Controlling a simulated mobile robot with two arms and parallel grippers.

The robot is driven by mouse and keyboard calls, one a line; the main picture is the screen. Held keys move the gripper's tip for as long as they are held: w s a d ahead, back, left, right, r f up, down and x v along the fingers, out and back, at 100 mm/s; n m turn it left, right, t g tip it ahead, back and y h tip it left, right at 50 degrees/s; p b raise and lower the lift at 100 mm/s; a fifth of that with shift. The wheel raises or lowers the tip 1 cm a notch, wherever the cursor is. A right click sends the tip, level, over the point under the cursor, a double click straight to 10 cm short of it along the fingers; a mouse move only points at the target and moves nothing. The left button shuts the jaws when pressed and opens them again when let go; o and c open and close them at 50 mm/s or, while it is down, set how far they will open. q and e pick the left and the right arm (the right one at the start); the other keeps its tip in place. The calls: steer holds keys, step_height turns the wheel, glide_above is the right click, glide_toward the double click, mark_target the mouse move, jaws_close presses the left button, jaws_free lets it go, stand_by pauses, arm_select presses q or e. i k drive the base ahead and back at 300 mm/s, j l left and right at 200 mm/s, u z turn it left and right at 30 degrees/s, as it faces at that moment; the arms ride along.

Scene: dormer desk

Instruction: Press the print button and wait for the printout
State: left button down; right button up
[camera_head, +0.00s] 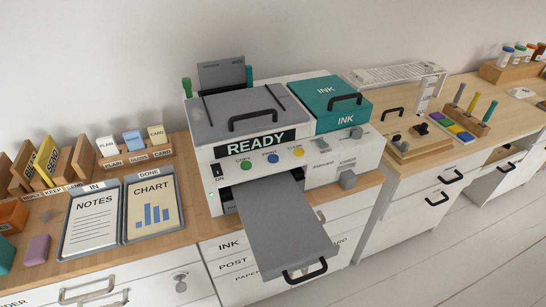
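The printer (208,168) stands on the desk at the centre, and its display (255,143) reads READY. Below it are a green button (246,165), a blue button (273,158) and a yellow button (298,152). The small label over the blue one appears to read PRINT. A long grey tray (285,225) sticks out of the front slot, with no paper seen on it. The slot's inside is dark. Neither of my grippers is in view.
A NOTES sheet (92,220) in the IN tray and a CHART sheet (152,206) in the DONE tray lie left of the printer. A teal INK cover (325,91) tops its right side. The grey tray overhangs the drawers (230,268). A pen stand (466,117) stands right.

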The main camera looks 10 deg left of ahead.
mark_target(273, 159)
steer(key=i+l+u, duration=0.35)
steer(key=l+u, duration=0.2)
steer(key=i+l+u, duration=0.1)
steer(key=l+u, duration=0.15)
steer(key=i+l+u, duration=0.1)
steer(key=l+u, duration=0.15)
steer(key=l, duration=0.15)
